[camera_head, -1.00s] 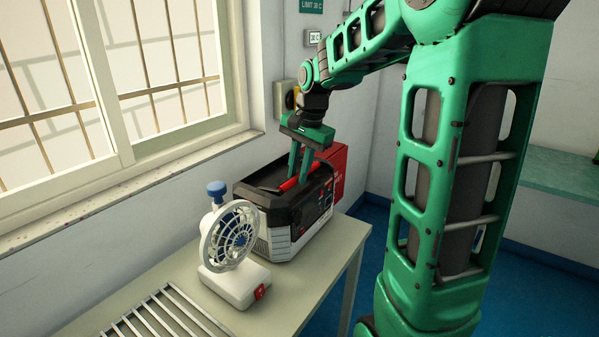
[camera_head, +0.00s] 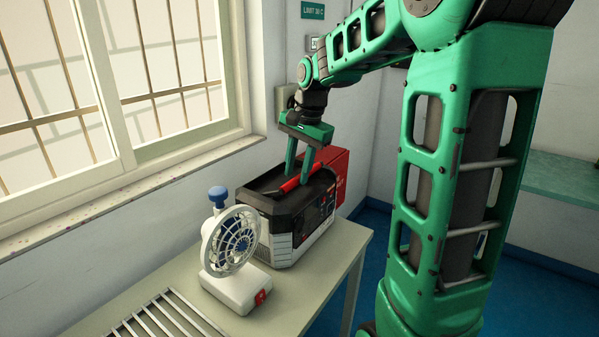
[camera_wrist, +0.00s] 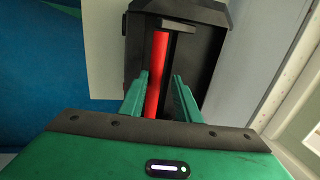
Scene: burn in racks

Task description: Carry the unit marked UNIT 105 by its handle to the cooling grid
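A black and grey box-shaped unit (camera_head: 283,245) with a red bar handle on top stands on the table. I cannot read a UNIT 105 mark on it. My gripper (camera_head: 298,179) points down at the handle. In the wrist view, the red handle (camera_wrist: 158,60) runs between the two fingers of my gripper (camera_wrist: 160,78). A narrow gap shows beside the handle, so the fingers look open around it. A slatted metal grid (camera_head: 165,318), likely the cooling grid, lies at the table's near left, partly cut off by the frame.
A white desk fan (camera_head: 240,290) with a blue knob stands between the unit and the grid. A red box (camera_head: 341,170) is behind the unit. The window sill (camera_head: 120,190) and wall run along the left. The table's right edge (camera_head: 345,265) is close to the unit.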

